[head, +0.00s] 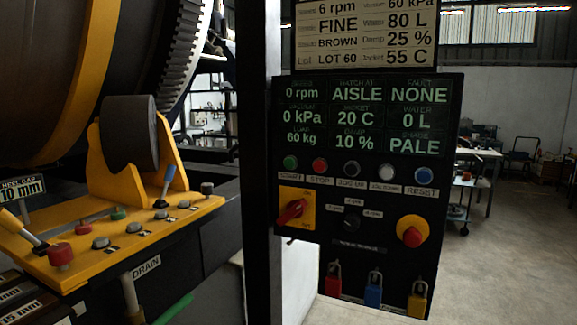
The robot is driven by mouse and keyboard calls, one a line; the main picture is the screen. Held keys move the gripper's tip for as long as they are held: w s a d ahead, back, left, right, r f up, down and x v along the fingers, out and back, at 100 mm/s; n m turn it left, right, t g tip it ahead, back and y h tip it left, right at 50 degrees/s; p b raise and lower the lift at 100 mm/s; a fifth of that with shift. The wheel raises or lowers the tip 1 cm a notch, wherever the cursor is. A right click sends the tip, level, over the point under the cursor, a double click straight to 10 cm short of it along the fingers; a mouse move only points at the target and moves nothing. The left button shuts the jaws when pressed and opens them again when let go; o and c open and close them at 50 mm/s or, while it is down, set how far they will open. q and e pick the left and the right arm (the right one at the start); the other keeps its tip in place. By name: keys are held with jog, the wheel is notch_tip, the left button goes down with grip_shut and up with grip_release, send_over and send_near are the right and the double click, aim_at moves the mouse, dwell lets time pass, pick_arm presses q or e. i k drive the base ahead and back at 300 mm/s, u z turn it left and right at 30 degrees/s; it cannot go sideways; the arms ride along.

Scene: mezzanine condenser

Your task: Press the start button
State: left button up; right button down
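The green start button (290,162) is at the left end of a row of buttons on the black control panel (265,200). A label under it reads START. The red stop button (320,165) is just to its right, followed by a black button (352,168), a white button (387,172) and a blue reset button (422,174). The panel display (361,117) reads 0 rpm, AISLE, fault NONE, 0 kPa, 20 C, 0 L, 60 kg, 10 % and PALE. Neither of my grippers shows in the head view.
Below the buttons are a red rotary switch (291,211) on a yellow plate, a red-and-yellow emergency stop (412,232), and red, blue and yellow padlocks (373,290). A yellow lever console (110,240) and large drum (50,70) stand left. Open floor (500,260) lies right.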

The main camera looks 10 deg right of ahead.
aim_at(290, 163)
jog(key=k, duration=0.65)
jog(key=u, duration=0.5)
jog(key=i, duration=1.05)
jog(key=u, duration=0.1)
